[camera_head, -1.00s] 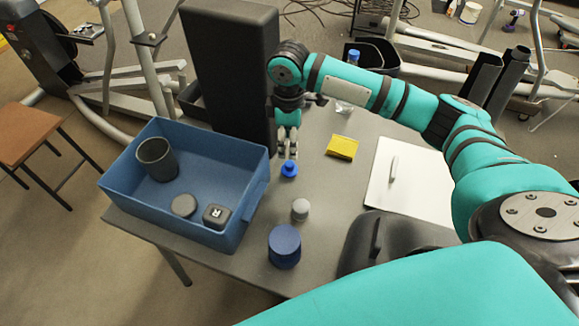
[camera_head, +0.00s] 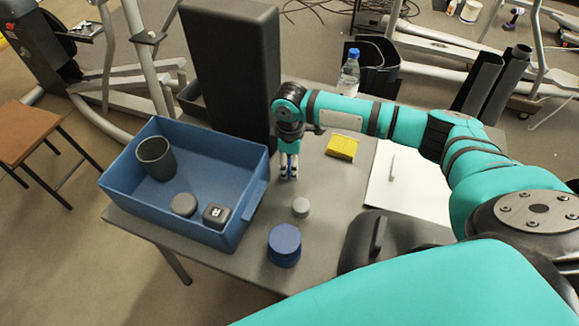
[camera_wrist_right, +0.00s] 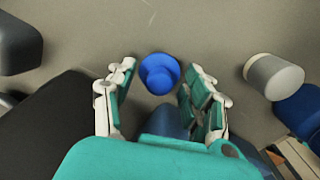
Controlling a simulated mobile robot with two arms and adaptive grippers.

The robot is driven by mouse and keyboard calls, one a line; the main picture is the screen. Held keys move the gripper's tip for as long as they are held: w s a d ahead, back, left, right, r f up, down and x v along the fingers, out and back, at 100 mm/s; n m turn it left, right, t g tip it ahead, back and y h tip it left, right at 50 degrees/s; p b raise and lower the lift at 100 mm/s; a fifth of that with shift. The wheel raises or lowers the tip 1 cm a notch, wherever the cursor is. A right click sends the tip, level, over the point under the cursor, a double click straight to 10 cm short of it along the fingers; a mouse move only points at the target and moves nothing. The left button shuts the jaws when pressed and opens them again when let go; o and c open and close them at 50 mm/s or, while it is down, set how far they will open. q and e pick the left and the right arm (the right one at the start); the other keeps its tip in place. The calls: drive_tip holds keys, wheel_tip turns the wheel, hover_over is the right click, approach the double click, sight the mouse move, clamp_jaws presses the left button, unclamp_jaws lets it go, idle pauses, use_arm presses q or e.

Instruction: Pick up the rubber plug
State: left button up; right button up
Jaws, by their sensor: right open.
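A small blue plug-shaped piece with a wide round base and a narrower top, which I take for the rubber plug (camera_wrist_right: 160,74), stands on the grey table. My right gripper (camera_head: 288,174) points down over it, with open fingers. In the right wrist view the fingers stand on both sides of the blue piece, with gaps left and right, holding nothing. In the head view the fingers hide most of the piece. My left gripper is not in view.
A grey cylinder (camera_head: 301,207) and a larger blue round container (camera_head: 284,246) stand nearby. A blue crate (camera_head: 237,228) holds a dark cup (camera_head: 155,158) and small items. A tall black block (camera_head: 232,75) rises behind. A yellow sponge (camera_head: 342,147) and white board (camera_head: 415,190) lie right.

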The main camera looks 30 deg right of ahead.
drive_tip(key=c, duration=0.8)
drive_tip(key=shift+c, duration=0.2)
